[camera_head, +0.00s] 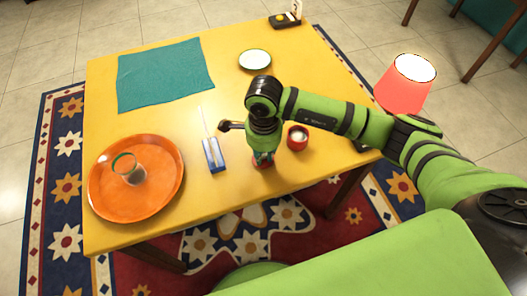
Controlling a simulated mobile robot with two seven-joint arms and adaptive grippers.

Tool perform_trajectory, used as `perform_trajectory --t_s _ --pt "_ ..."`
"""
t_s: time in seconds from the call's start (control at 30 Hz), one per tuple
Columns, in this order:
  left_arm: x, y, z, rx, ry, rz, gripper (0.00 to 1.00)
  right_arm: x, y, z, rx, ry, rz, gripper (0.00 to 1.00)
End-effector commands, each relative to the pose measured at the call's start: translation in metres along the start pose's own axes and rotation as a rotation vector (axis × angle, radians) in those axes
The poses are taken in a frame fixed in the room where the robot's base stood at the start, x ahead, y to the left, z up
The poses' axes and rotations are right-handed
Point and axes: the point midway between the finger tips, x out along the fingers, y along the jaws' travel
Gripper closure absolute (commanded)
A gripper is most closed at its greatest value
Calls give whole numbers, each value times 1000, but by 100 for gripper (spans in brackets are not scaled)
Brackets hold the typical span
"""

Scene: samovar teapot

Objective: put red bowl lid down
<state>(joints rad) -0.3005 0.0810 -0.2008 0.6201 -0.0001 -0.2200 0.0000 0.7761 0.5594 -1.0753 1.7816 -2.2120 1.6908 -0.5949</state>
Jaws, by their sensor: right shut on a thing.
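My right gripper (263,159) points down over the front part of the yellow table, left of the red bowl. It is shut on the red bowl lid (257,188), which shows only as small red patches at and below the fingers. I cannot tell whether the lid touches the table. The red bowl (291,136) stands uncovered, with something whitish inside, just right of the gripper. My left gripper is not in view.
On the yellow table (215,215) are an orange tray (160,195) holding a glass (127,168), a blue-and-white box (213,154), a teal cloth (165,75) and a pale plate (255,59). A lit red lamp (402,87) stands beyond the right side. The front middle is clear.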

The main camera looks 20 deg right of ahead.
Motion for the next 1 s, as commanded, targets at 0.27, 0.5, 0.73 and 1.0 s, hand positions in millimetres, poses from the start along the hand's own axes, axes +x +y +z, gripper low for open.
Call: perform_trajectory --t_s 0.27,0.5,0.73,1.0 --pt "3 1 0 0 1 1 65 3 0 0 0 1 0 57" --pt "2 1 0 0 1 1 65 2 0 0 0 1 1 57" --pt "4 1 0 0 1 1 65 -22 -2 0 -2 0 -6 57" --pt "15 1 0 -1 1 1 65 -81 -1 0 -1 0 -6 57"
